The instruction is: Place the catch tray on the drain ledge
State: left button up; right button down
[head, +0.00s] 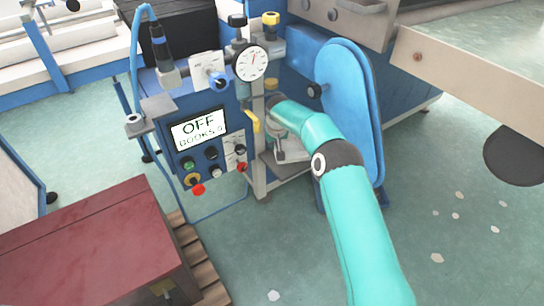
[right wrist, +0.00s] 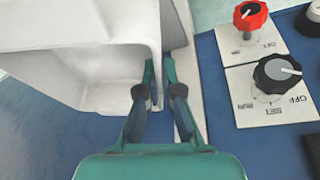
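The catch tray (right wrist: 85,45) is a pale grey-white open box in the right wrist view, filling the upper left. My right gripper (right wrist: 159,72) has one finger on each side of the tray's side wall and looks shut on it. In the head view, my right arm reaches to the blue machine, and the right gripper (head: 284,132) is mostly hidden by its own wrist. A pale piece that looks like the tray (head: 293,151) shows just below it, over a grey ledge (head: 285,172). I cannot tell whether the tray touches the ledge. My left gripper is out of view.
A control panel (head: 213,160) with an OFF display stands left of the gripper; its red knob (right wrist: 250,15) and black knob (right wrist: 276,73) are close by. A dial gauge (head: 251,63) is above. A blue rounded cover (head: 350,95) stands right of the gripper.

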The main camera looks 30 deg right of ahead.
jog(key=f+b, duration=0.1)
jog(key=f, duration=0.3)
jog(key=f+b, duration=0.1)
jog(key=f, duration=0.1)
jog(key=shift+w+f+b, duration=0.3)
jog(key=shift+w+f, duration=0.25)
jog(key=shift+w, duration=0.05)
jog(key=c, duration=1.3)
grip_release()
jog(key=shift+c, duration=0.2)
